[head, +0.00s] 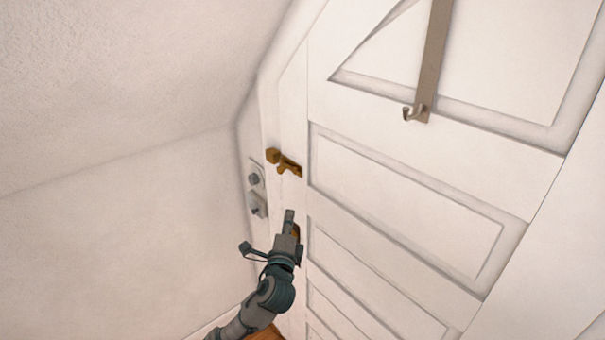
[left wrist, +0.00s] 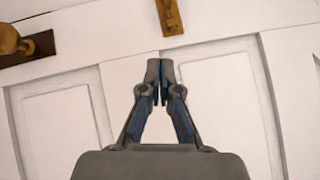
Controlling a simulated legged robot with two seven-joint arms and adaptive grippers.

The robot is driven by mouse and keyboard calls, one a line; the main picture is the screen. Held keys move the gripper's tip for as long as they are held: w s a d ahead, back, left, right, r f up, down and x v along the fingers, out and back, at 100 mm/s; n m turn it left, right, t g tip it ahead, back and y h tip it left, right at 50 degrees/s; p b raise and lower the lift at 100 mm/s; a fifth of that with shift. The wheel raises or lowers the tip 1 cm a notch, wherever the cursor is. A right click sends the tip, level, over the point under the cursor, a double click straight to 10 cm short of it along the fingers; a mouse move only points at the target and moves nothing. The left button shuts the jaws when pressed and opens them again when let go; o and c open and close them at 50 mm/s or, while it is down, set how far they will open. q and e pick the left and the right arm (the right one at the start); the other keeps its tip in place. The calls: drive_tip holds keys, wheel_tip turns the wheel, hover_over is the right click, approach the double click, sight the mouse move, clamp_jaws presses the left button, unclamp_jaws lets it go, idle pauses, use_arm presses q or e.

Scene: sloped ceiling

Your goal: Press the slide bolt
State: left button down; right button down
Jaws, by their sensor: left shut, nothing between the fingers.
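The brass slide bolt (head: 287,164) is mounted on the left edge of the white door, at the frame. In the left wrist view only part of the slide bolt (left wrist: 170,16) shows at the top edge, beyond the fingertips. My left gripper (head: 289,214) is below the bolt in the head view, apart from it. In the left wrist view my left gripper (left wrist: 160,70) has its fingertips together with nothing between them. My right gripper is in neither view.
A brass knob (left wrist: 10,41) on a dark plate (left wrist: 40,46) sits at the left in the left wrist view. Grey lock fittings (head: 256,180) are on the frame left of the bolt. A metal hook strip (head: 432,60) hangs on the door (head: 400,140). A sloped ceiling (head: 130,80) closes in at left.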

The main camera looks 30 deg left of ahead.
sight(284, 169)
use_arm(q)
drive_tip(key=shift+s+d+r, duration=0.1)
drive_tip(key=shift+s+r, duration=0.05)
drive_tip(key=shift+r, duration=0.45)
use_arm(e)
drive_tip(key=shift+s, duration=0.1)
